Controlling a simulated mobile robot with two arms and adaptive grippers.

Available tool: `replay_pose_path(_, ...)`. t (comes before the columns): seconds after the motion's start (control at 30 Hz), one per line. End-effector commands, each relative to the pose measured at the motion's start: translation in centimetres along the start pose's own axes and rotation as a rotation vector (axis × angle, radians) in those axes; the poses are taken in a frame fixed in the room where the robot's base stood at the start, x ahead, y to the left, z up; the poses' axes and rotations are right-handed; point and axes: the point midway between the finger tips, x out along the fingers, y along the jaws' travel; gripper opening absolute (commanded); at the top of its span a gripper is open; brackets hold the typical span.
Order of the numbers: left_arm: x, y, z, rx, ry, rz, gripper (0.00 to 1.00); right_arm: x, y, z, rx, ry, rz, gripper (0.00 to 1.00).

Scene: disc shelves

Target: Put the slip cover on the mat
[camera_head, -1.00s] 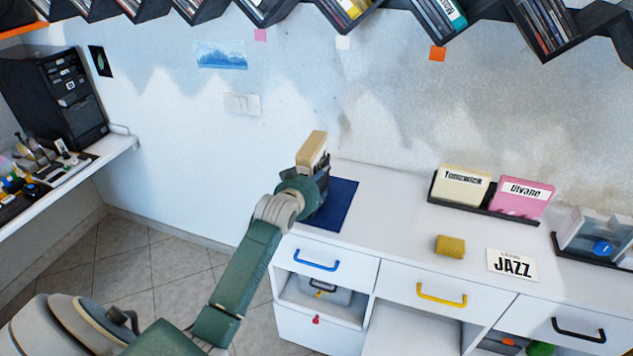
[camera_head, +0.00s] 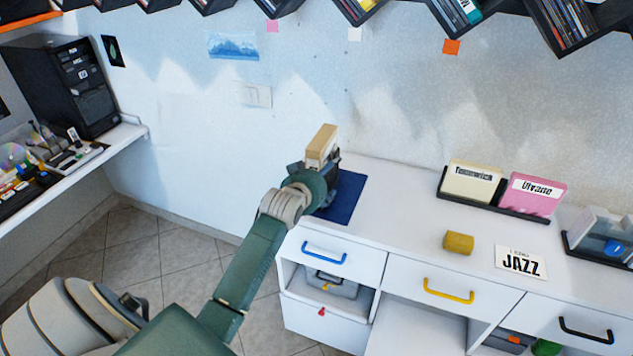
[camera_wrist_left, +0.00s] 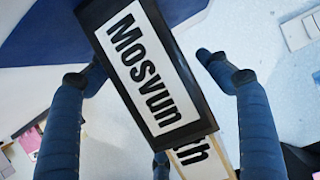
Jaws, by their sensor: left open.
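The dark blue mat (camera_head: 347,200) lies at the left end of the white counter, partly hidden by my left gripper (camera_head: 326,176). A beige slab (camera_head: 322,146) stands up just beyond the gripper. In the left wrist view, a black cover (camera_wrist_left: 104,20) with a white label reading "Mosvun" sits between the spread fingers of my left gripper (camera_wrist_left: 150,75), with gaps on both sides. A beige-edged cover (camera_wrist_left: 196,158) with a label ending in "th" shows partly behind it. Whether either cover touches the mat is unclear. My right gripper is out of view.
A black rack (camera_head: 497,204) holds a cream cover (camera_head: 469,184) and a pink cover (camera_head: 532,195). A yellow block (camera_head: 458,242) and a "JAZZ" card (camera_head: 521,262) lie in front. Drawers with handles are below; disc shelves hang above. Counter between mat and rack is clear.

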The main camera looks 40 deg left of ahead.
Motion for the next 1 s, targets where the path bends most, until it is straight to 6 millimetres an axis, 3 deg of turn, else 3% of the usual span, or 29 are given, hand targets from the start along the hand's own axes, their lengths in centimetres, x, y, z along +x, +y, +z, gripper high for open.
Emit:
replay_pose_path(0.3,-6.5,0.0,0.1,0.0,0.001,0.0,0.78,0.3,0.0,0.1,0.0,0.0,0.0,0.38)
replay_pose_path(0.5,-9.5,0.0,0.1,0.0,0.0,0.0,0.78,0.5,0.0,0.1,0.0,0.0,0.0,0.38)
replay_pose_path(0.7,-10.5,0.0,0.0,0.0,0.0,0.0,0.78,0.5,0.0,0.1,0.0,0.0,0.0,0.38)
replay_pose_path(1.0,-10.5,0.0,0.0,-0.001,0.0,0.0,0.78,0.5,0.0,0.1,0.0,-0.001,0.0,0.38)
